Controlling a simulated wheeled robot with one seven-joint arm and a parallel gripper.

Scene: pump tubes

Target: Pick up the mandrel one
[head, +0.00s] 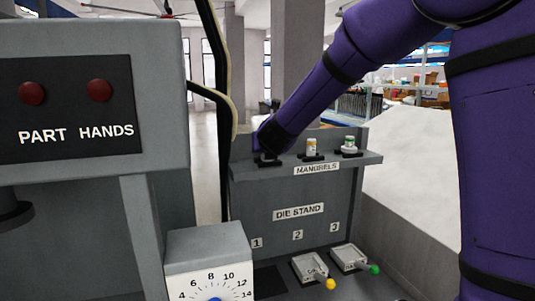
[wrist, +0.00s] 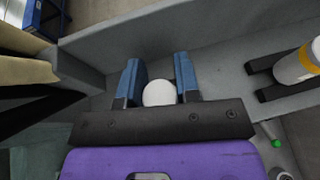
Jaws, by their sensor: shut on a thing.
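Mandrel one (wrist: 158,93) shows in the wrist view as a white round top between the two blue fingers of my gripper (wrist: 158,74). The fingers are shut on it from both sides. Its lower part is hidden. In the head view my purple arm reaches down to the left end of the mandrel shelf (head: 373,158), and its wrist hides the mandrel and the fingers. I cannot tell whether the mandrel still rests in its holder.
A yellow-banded mandrel (head: 312,146) and a green-banded mandrel (head: 349,143) stand right of my gripper. Below, the die stand (head: 285,235) holds dies with a yellow knob (head: 330,284) and a green knob (head: 374,269). A grey machine (head: 150,80) stands at left.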

